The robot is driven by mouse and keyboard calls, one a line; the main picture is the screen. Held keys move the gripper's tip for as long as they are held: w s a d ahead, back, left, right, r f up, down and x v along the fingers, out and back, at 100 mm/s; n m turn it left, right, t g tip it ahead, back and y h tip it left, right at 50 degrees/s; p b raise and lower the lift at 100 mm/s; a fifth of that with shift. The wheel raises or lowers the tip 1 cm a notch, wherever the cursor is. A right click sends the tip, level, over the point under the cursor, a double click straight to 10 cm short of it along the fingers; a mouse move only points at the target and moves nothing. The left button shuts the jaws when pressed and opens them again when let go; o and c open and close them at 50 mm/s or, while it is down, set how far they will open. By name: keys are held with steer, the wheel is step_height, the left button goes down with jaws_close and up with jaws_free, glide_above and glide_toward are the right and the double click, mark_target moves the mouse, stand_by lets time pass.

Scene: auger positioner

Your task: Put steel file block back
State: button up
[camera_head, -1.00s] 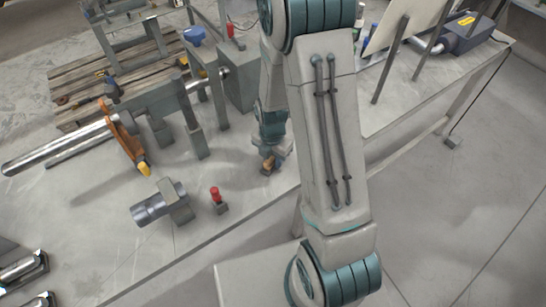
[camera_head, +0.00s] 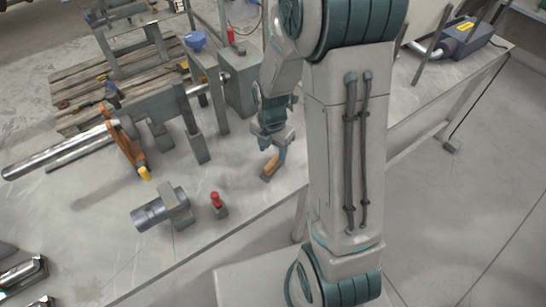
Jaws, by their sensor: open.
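A small tan-and-grey block (camera_head: 271,167), which looks like the steel file block, stands tilted in the picture on the grey table near its front edge. My gripper (camera_head: 276,142) is just above it, pointing down, with its jaws open. The fingertips overlap the top of the block in this view, so I cannot tell whether they still touch it. My arm covers the table to the right of it.
A red-topped small piece (camera_head: 217,205) and a grey cylindrical motor-like part (camera_head: 162,209) lie to the left. A steel frame with an orange clamp (camera_head: 128,145) stands behind them.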

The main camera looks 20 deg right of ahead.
mark_target(272, 162)
steer(key=s+r+m+t, duration=0.1)
steer(key=s+r+m, duration=0.6)
steer(key=m, duration=0.6)
steer(key=s+r+m+t, duration=0.1)
steer(key=s+r+m, duration=0.6)
steer(key=r+m, duration=0.4)
steer(key=shift+m+t, duration=0.4)
steer(key=shift+m, duration=0.8)
steer(key=shift+d+r, duration=0.1)
